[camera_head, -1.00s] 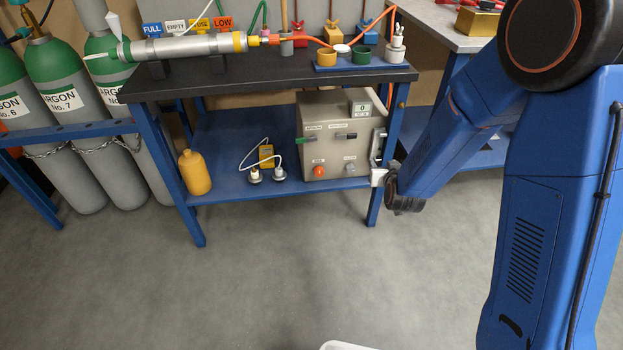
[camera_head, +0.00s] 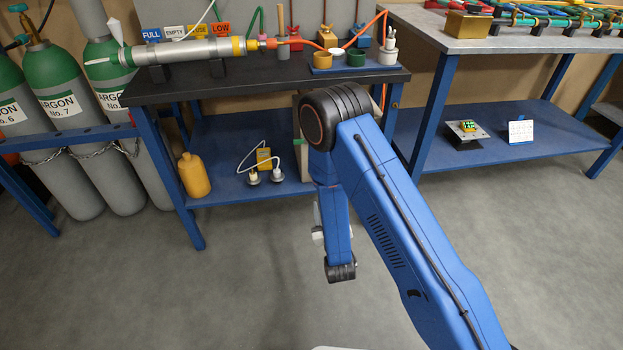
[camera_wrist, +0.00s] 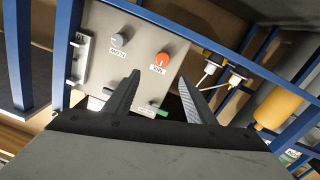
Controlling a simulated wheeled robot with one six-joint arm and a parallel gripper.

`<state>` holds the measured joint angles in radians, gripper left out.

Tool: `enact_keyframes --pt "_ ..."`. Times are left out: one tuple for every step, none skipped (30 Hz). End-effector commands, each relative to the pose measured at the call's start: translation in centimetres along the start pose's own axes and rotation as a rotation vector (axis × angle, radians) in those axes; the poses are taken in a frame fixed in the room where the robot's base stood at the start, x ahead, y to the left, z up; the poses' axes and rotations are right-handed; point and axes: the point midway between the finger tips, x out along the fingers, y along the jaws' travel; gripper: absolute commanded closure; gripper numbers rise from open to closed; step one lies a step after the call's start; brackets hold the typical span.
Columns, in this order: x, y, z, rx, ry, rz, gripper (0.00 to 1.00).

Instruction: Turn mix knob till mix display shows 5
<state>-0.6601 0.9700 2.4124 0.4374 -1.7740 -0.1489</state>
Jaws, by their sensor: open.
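The mix knob (camera_wrist: 162,59) is orange with a pale mark. It sits on the grey control box (camera_wrist: 140,38), which appears upside down in the wrist view, with an inverted MIX label beside it. My gripper (camera_wrist: 159,75) is open and empty, its fingertips apart on either side of the line toward the knob. I cannot tell the remaining distance. A pale panel, probably the mix display (camera_wrist: 96,103), shows partly at the box's lower left; its number is unreadable. In the head view my arm covers nearly all of the box.
A grey knob (camera_wrist: 119,39) labelled FLOW is left of the orange one. Blue table legs (camera_wrist: 63,50) frame the box. A yellow bottle (camera_head: 194,174) and white cable plugs (camera_head: 253,178) share the lower shelf (camera_head: 225,155). Floor in front is clear.

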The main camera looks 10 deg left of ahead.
Motion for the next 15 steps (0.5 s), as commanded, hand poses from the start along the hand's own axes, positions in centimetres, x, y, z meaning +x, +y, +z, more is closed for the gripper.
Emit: enact_keyframes --pt "-0.2 -0.3 0.3 -0.006 0.006 -0.002 0.5" --pt "-0.3 -0.3 0.3 -0.008 0.011 -0.002 0.5" --pt "-0.3 -0.4 0.4 -0.01 0.015 -0.002 0.5" --pt "-0.3 -0.4 0.4 -0.011 0.017 -0.002 0.5" --pt "-0.2 -0.5 0.4 -0.011 0.018 -0.002 0.5" --pt "0.1 -0.4 0.4 -0.011 0.019 -0.001 0.5" --pt "0.3 -0.4 0.3 -0.011 0.02 0.0 0.5" --pt "0.7 -0.4 0.3 -0.011 0.02 0.0 0.5" --pt "1.1 -0.4 0.3 -0.011 0.019 0.001 0.5" --pt "1.5 -0.3 0.3 -0.011 0.018 0.001 0.5" --pt "2.0 -0.3 0.3 -0.01 0.019 0.001 0.5" --pt "2.7 -0.4 0.3 -0.01 0.02 0.001 0.5" --pt "3.2 -0.4 0.3 -0.009 0.019 0.0 0.5" --pt "3.7 -0.4 0.3 -0.01 0.019 0.001 0.5" --pt "4.5 -0.3 0.3 -0.01 0.019 0.002 0.5"
